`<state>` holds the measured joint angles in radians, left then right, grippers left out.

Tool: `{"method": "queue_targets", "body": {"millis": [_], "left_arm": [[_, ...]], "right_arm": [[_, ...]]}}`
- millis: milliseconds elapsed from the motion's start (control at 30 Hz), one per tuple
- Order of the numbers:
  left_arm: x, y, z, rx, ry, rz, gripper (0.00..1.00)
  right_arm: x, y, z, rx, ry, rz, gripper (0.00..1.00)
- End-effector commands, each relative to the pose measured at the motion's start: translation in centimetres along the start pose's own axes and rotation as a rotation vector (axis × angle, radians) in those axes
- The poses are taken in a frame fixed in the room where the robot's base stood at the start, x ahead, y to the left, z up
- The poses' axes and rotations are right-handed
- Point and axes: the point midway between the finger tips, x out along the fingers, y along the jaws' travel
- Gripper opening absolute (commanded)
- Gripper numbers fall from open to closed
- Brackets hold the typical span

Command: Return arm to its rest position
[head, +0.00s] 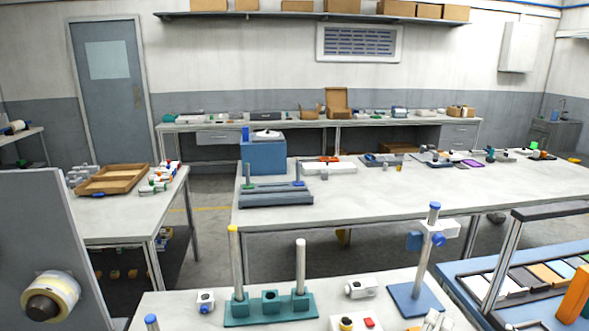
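Neither of my grippers and no part of my arms that I can make out shows in the head view. On the near table (170,307), a teal base (270,310) carries two upright posts, the left one yellow-tipped (236,262) and the right one plain grey (301,265). To its right, a stand with a blue base plate (415,303) holds a post with a blue cap and a white and blue side piece (440,228). At the far left, a grey panel (40,225) bears a cream roll with a dark hub (50,297).
A long middle table (400,205) holds a blue box (263,157) and small devices. A wooden tray (113,179) lies on the left table. A blue rack of coloured panels (478,265) stands at right. Open floor (208,215) shows between the left and middle tables.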

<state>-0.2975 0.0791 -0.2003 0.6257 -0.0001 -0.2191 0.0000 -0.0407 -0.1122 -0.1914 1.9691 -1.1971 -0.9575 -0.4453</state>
Motion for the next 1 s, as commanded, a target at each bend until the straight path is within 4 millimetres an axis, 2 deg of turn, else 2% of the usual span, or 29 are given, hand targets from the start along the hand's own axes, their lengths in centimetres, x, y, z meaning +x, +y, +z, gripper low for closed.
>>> {"method": "queue_targets", "body": {"millis": [233,367,500,633,800,1000], "left_arm": [[0.0,0.0,0.0,0.0,-0.002,-0.001,0.4],[0.0,0.0,0.6,-0.001,-0.01,0.0,0.4],[0.0,0.0,0.8,0.0,-0.014,0.0,0.4],[0.0,0.0,0.8,-0.001,-0.014,0.0,0.4],[0.0,0.0,0.8,-0.001,-0.013,0.0,0.4],[0.0,0.0,0.6,0.0,-0.01,0.0,0.4]], "right_arm": [[-1.7,-4.4,4.1,0.163,-0.051,-0.188,0.72],[-3.8,-7.6,6.8,0.281,-0.096,-0.341,0.72],[-7.9,-11.7,9.8,0.43,-0.166,-0.57,0.72],[-12.3,-14.3,11.6,0.531,-0.228,-0.765,0.72],[-17.2,-16.1,12.9,0.601,-0.292,-0.958,0.72],[-22.6,-16.8,14.0,0.642,-0.356,-1.147,0.72]]}}
